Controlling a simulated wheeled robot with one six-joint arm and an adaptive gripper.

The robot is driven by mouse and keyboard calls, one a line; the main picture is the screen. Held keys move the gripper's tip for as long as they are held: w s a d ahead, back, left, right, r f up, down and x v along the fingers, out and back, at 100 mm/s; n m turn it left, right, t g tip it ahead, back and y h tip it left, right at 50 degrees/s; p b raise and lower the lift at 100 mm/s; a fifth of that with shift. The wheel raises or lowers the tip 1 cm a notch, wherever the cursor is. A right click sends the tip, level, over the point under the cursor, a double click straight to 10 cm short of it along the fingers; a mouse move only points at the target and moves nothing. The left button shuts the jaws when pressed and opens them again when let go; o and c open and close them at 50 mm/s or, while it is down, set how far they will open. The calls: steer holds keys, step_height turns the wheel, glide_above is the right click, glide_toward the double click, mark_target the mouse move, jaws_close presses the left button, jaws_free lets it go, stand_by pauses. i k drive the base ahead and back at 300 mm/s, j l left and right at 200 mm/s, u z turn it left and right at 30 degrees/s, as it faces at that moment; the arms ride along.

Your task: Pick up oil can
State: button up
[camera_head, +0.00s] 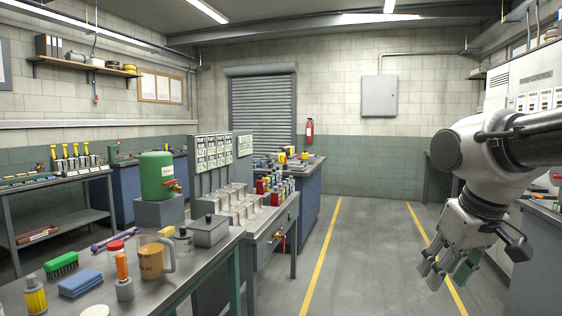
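I cannot tell for certain which item is the oil can. On the near bench (215,262) at the left stand a small grey can with an orange upper part (124,280), an amber jug with a handle (152,258) and a dark, small-topped container (184,243). A yellow-bodied bottle (34,296) stands at the bench's left. My gripper (449,270) hangs at the right over the floor, fingers pointing down and apart. It looks open and is far from the bench. A greenish patch shows at its right finger; I cannot tell what it is.
A green brush (62,263), blue cloth (80,283), red-lidded jar (117,252), purple wrench (115,238) and grey box (208,230) share the bench. A green tank (161,175) stands behind. The yellow-lined floor aisle (365,250) is clear.

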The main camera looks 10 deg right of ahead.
mark_target(281, 156)
steer(key=i+l+z, duration=0.45)
steer(key=i, duration=0.35)
steer(key=i+z, duration=0.4)
steer(key=i, duration=2.7)
steer(key=i+l, duration=0.1)
steer(key=i, duration=2.2)
steer(key=i+u, duration=0.2)
steer(key=i, duration=1.05)
steer(key=i+u, duration=0.3)
steer(key=i+l+u, duration=0.25)
steer(key=i, duration=0.2)
steer(key=i+u, duration=0.15)
steer(key=u, duration=0.3)
steer(key=i+u, duration=0.15)
steer(key=u, duration=0.25)
steer(key=i+u, duration=0.15)
steer(key=u, duration=0.3)
steer(key=i+u, duration=0.25)
steer(key=u, duration=0.2)
steer(key=i+l+u, duration=0.15)
steer(key=u, duration=0.3)
